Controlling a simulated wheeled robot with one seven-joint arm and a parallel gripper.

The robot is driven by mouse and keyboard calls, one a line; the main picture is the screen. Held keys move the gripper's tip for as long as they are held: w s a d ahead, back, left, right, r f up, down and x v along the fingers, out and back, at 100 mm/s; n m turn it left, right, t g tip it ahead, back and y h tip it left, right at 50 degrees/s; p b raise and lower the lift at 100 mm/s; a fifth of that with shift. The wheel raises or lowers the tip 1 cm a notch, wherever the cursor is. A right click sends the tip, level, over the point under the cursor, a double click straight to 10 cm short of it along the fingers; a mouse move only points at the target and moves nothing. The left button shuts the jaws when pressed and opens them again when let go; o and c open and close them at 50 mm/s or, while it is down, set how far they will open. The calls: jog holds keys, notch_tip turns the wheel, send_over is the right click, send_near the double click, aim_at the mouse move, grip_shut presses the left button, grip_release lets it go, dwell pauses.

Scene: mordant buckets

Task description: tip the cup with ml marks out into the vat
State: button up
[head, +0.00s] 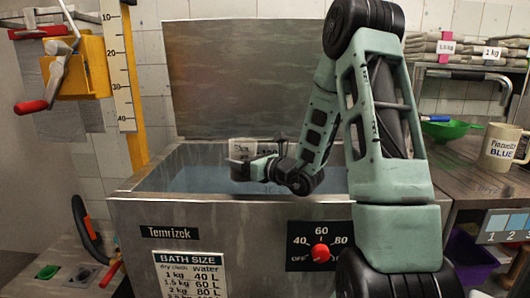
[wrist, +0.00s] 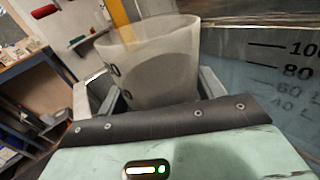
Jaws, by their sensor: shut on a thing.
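A dial (head: 320,252) sits on the vat's front beside a bath size chart (head: 187,275). A yellow cranked device (head: 85,70) and ruler hang at left. A right-hand counter holds a green funnel (head: 447,129) and a mug (head: 500,148). Free space lies over the vat's left part.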

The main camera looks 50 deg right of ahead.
jog(key=shift+w+d+f+m+p, duration=0.15)
jog(key=shift+d+m+p, duration=0.4)
jog(key=shift+m+p, duration=0.65)
jog(key=d+m+p, duration=0.1)
jog(key=p, duration=0.2)
jog(key=shift+r+m, duration=0.4)
jog(key=shift+d+f, duration=0.1)
jog(key=shift+f, duration=0.1)
jog(key=shift+w+d+f+m+g+p, duration=0.2)
jog(key=shift+d+m+g+p, duration=0.1)
jog(key=shift+d+m+p, duration=0.4)
jog(key=shift+a+f+m+p, duration=0.1)
jog(key=shift+f+m+p, duration=0.2)
jog(key=shift+m, duration=0.6)
jog(key=shift+r+m+g+y+p, duration=0.35)
jog(key=shift+r+m+p, duration=1.1)
jog(key=shift+m+p, duration=0.9)
dwell(1.9)
